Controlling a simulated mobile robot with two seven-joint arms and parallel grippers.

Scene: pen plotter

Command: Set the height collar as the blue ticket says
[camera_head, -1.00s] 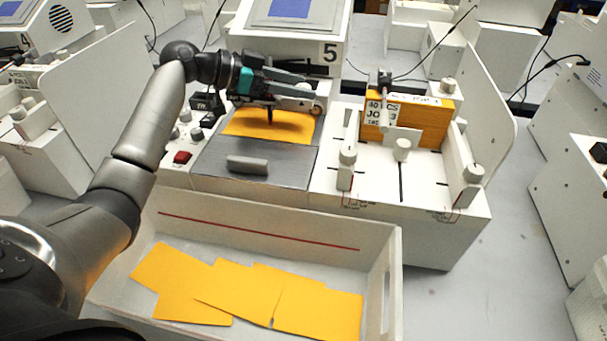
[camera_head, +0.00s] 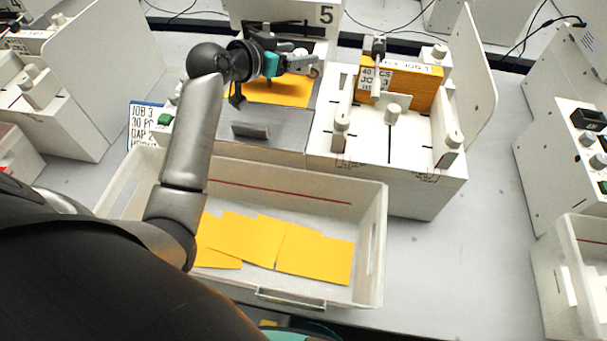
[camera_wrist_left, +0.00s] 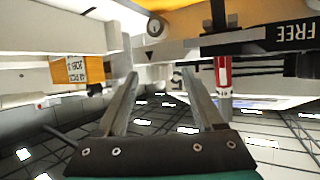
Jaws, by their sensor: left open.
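A blue-edged white ticket (camera_head: 146,122) stands left of the plotter in the head view. It reads JOB 3, 30 PC and GAP 2; its lowest line is partly hidden. My left gripper (camera_head: 308,62) is open at the plotter's head, above a yellow sheet (camera_head: 272,92). In the left wrist view the open, empty jaws (camera_wrist_left: 162,85) lie left of an upright red and white cylinder (camera_wrist_left: 223,76) and apart from it. A dark bar (camera_wrist_left: 260,38) marked FREE crosses behind. I cannot tell for certain which part is the height collar. My right gripper is not in view.
A white bin (camera_head: 375,235) with several yellow sheets stands in front of the plotter. A grey block (camera_head: 250,131) lies on the plate. To the right is a white fixture (camera_head: 405,150) with several knobs and a labelled yellow stack (camera_head: 412,88). Bare table lies further right.

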